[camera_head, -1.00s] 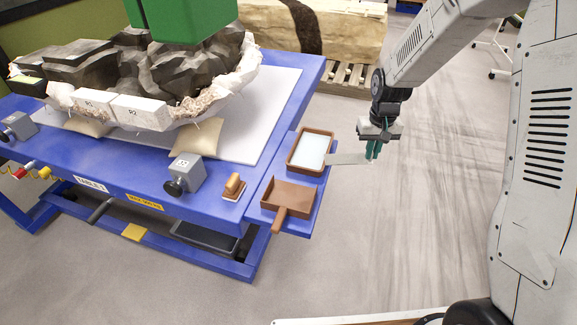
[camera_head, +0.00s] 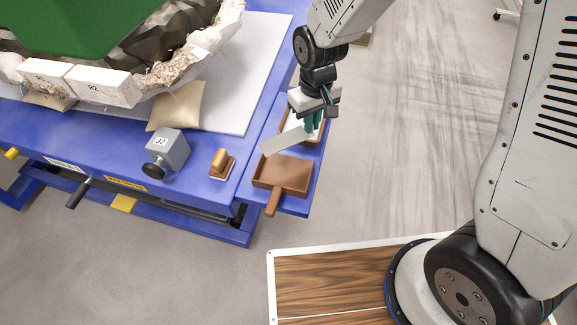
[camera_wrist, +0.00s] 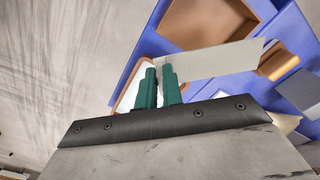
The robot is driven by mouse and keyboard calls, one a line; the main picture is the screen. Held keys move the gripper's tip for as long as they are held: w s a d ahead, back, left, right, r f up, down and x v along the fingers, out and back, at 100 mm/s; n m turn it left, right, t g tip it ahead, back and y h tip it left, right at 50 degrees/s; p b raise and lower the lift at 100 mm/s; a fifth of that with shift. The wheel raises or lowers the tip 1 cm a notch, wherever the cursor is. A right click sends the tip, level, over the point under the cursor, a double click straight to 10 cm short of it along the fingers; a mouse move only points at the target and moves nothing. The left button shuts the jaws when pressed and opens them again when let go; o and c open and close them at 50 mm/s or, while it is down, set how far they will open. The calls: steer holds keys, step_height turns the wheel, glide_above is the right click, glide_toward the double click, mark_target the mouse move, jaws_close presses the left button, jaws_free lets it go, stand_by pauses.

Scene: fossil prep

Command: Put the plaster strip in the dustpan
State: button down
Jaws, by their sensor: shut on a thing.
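The plaster strip (camera_head: 285,141) is a flat pale grey piece, held out to the left of my gripper (camera_head: 314,122). The strip also shows in the wrist view (camera_wrist: 215,61), running right from the green fingertips (camera_wrist: 160,85). My gripper is shut on its end. The strip is over the blue side shelf, its free end near the back edge of the dustpan. The dustpan (camera_head: 283,174) is brown, with its handle (camera_head: 272,203) pointing to the front. It looks empty in the head view, and part of it shows at the top of the wrist view (camera_wrist: 205,22).
A brown-rimmed tray (camera_head: 319,138) with pale contents sits behind the dustpan, partly hidden by my gripper. A wooden-handled brush (camera_head: 222,164) and grey block (camera_head: 167,152) stand left on the blue table (camera_head: 205,188). Open floor lies to the right.

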steer(key=f, duration=0.9)
steer(key=shift+s+a+f, duration=0.1)
steer(key=shift+s+f, duration=0.1)
steer(key=shift+f, duration=0.1)
steer(key=shift+f, duration=0.2)
steer(key=c, duration=1.5)
jaws_free()
steer(key=shift+c, duration=0.2)
steer(key=shift+r, duration=0.1)
step_height(320, 180, up, 12)
steer(key=shift+r, duration=0.2)
